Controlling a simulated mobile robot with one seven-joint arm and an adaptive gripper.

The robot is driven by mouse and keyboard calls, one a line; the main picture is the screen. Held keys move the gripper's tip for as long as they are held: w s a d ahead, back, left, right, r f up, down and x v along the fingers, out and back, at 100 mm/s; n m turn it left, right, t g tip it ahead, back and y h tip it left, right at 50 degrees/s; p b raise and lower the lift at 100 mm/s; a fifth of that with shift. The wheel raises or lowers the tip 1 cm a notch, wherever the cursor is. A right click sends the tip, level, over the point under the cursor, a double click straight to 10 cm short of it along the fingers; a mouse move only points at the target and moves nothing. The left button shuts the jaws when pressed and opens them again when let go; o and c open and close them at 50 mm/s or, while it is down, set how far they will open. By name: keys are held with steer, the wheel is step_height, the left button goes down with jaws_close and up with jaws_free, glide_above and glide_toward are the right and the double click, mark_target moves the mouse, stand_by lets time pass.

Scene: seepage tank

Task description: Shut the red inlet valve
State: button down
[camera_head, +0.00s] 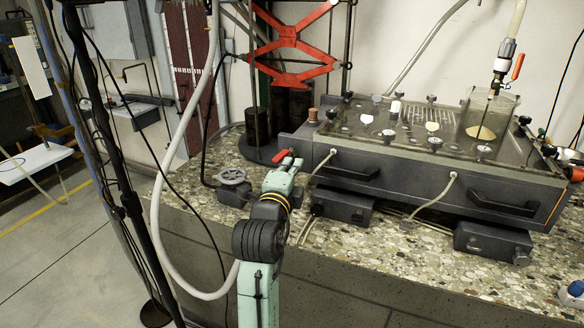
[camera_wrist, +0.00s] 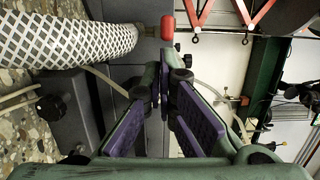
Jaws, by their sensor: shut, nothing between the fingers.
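A red valve handle (camera_head: 281,154) shows just behind and left of my fingertips in the head view. In the wrist view a red handle (camera_wrist: 167,27) lies beyond my fingertips, near the top middle. My gripper (camera_head: 291,163) is over the counter, left of the tank, and it is shut and empty. In the wrist view its purple-padded fingers (camera_wrist: 165,75) point toward the red handle; I cannot tell whether they touch it. The valve body is largely hidden by my gripper. Another red-orange lever (camera_head: 517,66) is on the pipe above the tank.
The glass-topped seepage tank (camera_head: 375,178) stands right of my gripper. A grey handwheel (camera_head: 232,175) sits close on the left. A white hose (camera_head: 156,215) hangs at the left, and a braided hose (camera_wrist: 75,40) crosses the wrist view. The pebbled counter (camera_head: 400,262) is clear in front.

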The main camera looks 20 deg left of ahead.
steer(key=shift+a, duration=0.15)
steer(key=shift+a+m+h+b, duration=0.2)
steer(key=shift+m+h+b, duration=0.1)
steer(key=shift+h+b, duration=0.25)
steer(key=shift+s+a+f+m+h+b, duration=0.15)
steer(key=shift+a+m+h+b, duration=0.2)
steer(key=shift+h+b, duration=0.3)
steer(key=w+a+m+g+h+b, duration=0.2)
steer(key=w+a+m+h+b, duration=0.2)
steer(key=a+h+b, duration=0.5)
steer(key=shift+w+a+m+g+b, duration=0.3)
steer(key=shift+w+a+m+b, duration=0.15)
steer(key=shift+m+b, duration=0.95)
steer(key=shift+a, duration=0.1)
